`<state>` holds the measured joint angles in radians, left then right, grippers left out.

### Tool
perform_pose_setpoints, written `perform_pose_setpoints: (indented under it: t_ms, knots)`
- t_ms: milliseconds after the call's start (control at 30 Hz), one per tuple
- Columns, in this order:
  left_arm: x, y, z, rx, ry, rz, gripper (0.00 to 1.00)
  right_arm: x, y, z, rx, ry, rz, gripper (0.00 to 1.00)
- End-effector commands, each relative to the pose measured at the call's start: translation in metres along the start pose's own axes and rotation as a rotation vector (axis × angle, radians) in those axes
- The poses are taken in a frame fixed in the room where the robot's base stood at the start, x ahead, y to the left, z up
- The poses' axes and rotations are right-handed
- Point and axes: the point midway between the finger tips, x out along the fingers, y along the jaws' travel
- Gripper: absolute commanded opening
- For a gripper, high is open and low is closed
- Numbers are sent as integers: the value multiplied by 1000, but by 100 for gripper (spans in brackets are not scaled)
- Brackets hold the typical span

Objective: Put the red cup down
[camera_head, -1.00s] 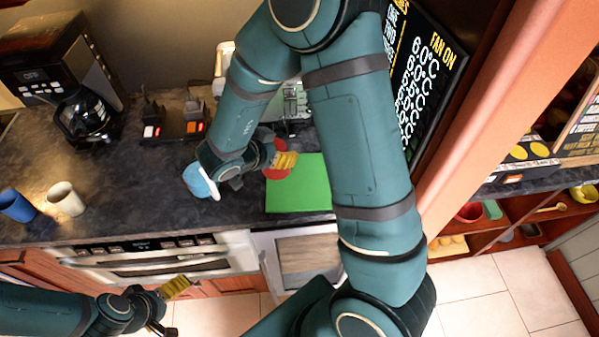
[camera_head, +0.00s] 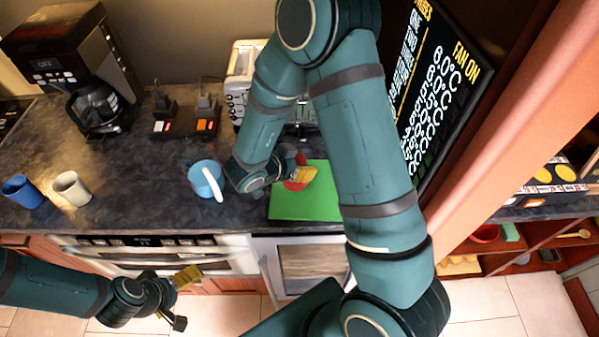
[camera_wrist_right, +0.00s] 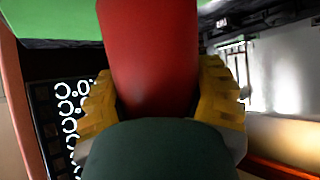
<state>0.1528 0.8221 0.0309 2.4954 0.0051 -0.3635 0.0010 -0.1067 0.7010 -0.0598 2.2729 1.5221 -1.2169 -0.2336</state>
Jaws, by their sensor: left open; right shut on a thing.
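The red cup (camera_head: 296,184) is at the left part of the green board (camera_head: 325,205) on the counter in the head view. My right gripper (camera_head: 300,176) is shut on the cup. In the right wrist view the red cup (camera_wrist_right: 148,50) sits between the two yellow fingers of my right gripper (camera_wrist_right: 160,95). I cannot tell whether the cup touches the board; my arm hides part of it. My left gripper (camera_head: 184,299) is open and empty, low in front of the oven.
A light blue mug (camera_head: 204,175) with a white handle stands just left of my right gripper. A white cup (camera_head: 72,188) and a blue cup (camera_head: 22,190) stand at the counter's left. A coffee maker (camera_head: 85,75) and a toaster (camera_head: 238,80) are behind. The counter's middle left is free.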

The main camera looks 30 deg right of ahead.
Motion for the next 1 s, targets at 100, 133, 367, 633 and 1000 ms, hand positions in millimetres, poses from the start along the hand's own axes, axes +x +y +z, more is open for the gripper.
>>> perform_pose_setpoints:
  t_ms: [100,133,367,633,1000]
  knots:
    - [4,-1,0,0,0,-1,100,11,1,14,-3,0,2,20]
    - [5,-2,1,0,0,-1,100,14,1,18,-3,0,3,20]
    - [6,-2,1,0,0,-1,100,19,0,25,0,0,-1,20]
    - [7,-2,1,0,0,-1,100,21,0,28,-1,0,0,61]
    - [7,-2,1,0,0,-1,100,21,0,27,0,0,0,86]
